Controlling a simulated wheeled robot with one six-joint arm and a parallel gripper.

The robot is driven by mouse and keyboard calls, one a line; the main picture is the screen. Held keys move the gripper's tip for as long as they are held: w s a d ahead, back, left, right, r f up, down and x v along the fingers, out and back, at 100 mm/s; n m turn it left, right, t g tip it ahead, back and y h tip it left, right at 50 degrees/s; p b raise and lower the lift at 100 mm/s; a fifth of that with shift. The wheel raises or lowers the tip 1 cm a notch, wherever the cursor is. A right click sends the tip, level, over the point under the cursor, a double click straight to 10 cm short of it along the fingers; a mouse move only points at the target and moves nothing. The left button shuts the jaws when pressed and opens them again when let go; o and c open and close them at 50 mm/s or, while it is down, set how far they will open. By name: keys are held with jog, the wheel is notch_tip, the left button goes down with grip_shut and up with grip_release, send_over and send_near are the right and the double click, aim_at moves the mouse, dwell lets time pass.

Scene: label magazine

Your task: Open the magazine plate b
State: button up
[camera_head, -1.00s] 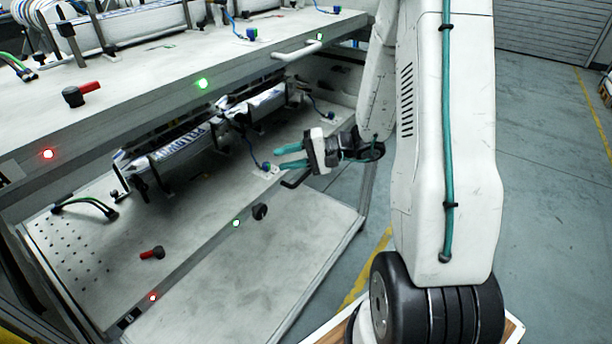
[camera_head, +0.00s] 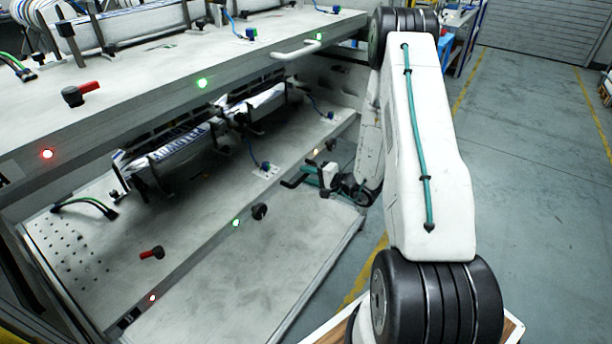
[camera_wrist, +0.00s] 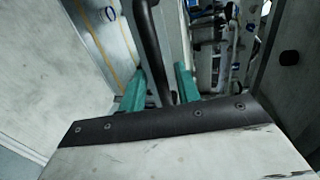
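Two magazine plates show in the head view, an upper plate (camera_head: 150,75) with a pale handle (camera_head: 298,50) and a lower plate (camera_head: 205,200). My gripper (camera_head: 312,180) is at this handle, small and partly covered in the head view. In the wrist view the dark handle bar (camera_wrist: 147,40) runs between my two teal fingers (camera_wrist: 160,85). Narrow gaps seem to show beside the bar, so the fingers look open around it.
Label rolls and holders (camera_head: 180,145) stand on the lower plate, under the upper one. Open floor (camera_head: 540,200) is at the right.

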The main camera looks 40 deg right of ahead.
jog(key=shift+w+a+f, duration=0.1)
jog(key=shift+w+a, duration=0.1)
jog(key=shift+w, duration=0.35)
jog(key=shift+c, duration=0.3)
grip_shut()
jog(key=shift+s, duration=0.1)
